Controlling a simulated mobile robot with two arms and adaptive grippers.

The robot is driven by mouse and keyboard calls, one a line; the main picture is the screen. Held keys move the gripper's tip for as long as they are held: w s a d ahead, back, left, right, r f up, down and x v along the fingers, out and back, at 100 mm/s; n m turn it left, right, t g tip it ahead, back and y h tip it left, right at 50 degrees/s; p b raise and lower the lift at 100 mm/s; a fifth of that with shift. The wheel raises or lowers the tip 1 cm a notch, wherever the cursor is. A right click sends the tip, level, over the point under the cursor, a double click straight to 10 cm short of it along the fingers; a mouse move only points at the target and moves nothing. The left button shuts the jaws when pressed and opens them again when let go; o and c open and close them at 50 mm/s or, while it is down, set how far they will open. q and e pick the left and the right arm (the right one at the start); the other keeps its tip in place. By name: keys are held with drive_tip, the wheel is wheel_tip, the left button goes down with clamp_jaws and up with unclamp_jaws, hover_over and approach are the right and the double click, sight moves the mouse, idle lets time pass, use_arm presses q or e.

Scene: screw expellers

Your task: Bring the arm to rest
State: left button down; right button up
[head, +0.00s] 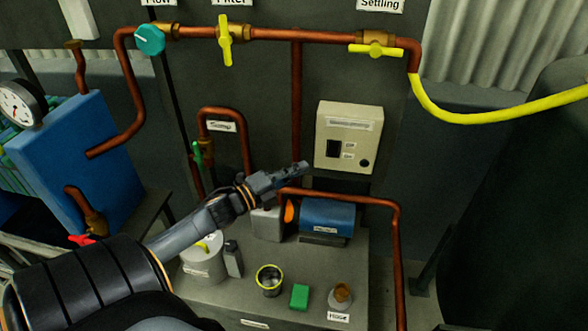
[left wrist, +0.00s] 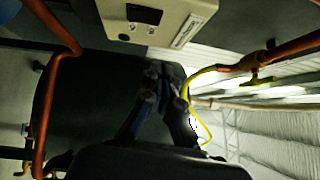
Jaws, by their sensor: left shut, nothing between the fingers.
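My left gripper (head: 290,174) reaches in from the lower left in the head view. Its fingers are together with nothing held, and it hangs in the air above the bench, left of the beige switch box. In the left wrist view its dark fingers (left wrist: 165,80) show near the middle, in shadow. My left arm (head: 190,232) stretches from the lower left corner up to the gripper. My right gripper does not show in either view.
The beige switch box (head: 348,137) is on the dark panel. Copper pipes (head: 300,35) with yellow valve handles run above. A blue motor (head: 326,216), a green block (head: 299,296) and a yellow-rimmed cup (head: 269,280) stand on the grey bench (head: 235,300). A yellow hose (head: 480,118) hangs right.

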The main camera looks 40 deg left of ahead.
use_arm(q)
drive_tip(key=shift+s+a, duration=0.15)
drive_tip(key=shift+s, duration=0.4)
